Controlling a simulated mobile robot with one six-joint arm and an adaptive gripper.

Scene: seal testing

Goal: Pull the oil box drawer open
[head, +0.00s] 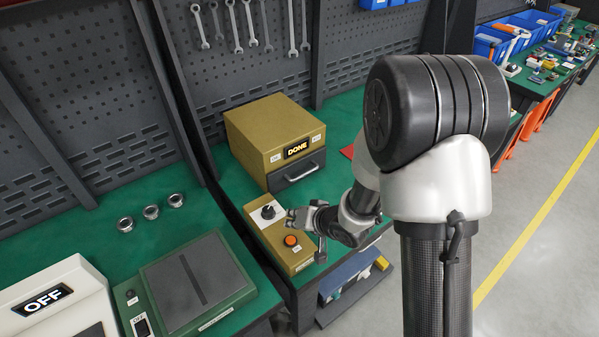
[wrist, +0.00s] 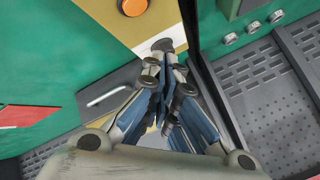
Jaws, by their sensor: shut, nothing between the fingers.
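The oil box (head: 262,122) is a mustard-yellow case with a lit "DONE" display at the back of the green bench. Its dark drawer (head: 312,160) sits below the display and looks closed, with a pale bar handle (head: 301,172) across its front. In the wrist view the drawer (wrist: 122,78) and handle (wrist: 107,95) lie to the left of my fingers. My gripper (head: 290,214) is shut and empty, in front of the drawer and close to the black knob (head: 268,212) on the control box. In the wrist view its fingertips (wrist: 165,62) overlap the knob; contact cannot be told.
The yellow control box (head: 283,258) with an orange button (head: 291,240) stands in front of the oil box. Several metal rings (head: 151,212) lie on the left bench. A dark dividing post separates the benches. A red sheet (head: 348,152) lies right of the drawer.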

